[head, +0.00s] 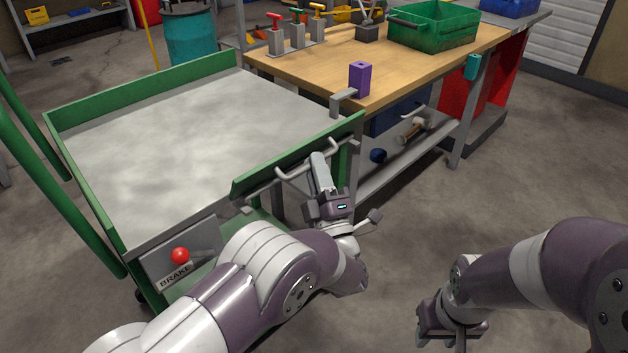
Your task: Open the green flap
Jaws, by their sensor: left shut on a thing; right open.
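The green flap (262,176) stands along the near right edge of the grey-topped cart (180,150), and it looks roughly upright with a slight tilt. A grey bar handle (287,172) runs along its outer face. My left gripper (319,165) reaches up from the front and is shut on the handle near the flap's middle. Its fingers cover part of the handle. My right gripper (450,333) is low at the bottom right, open, empty and well apart from the cart.
A red brake button (180,256) is on the cart's front corner. A wooden workbench (400,80) stands close behind the flap, with a purple block (360,79) at its near corner and a green crate (433,24) farther back. The floor at right is clear.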

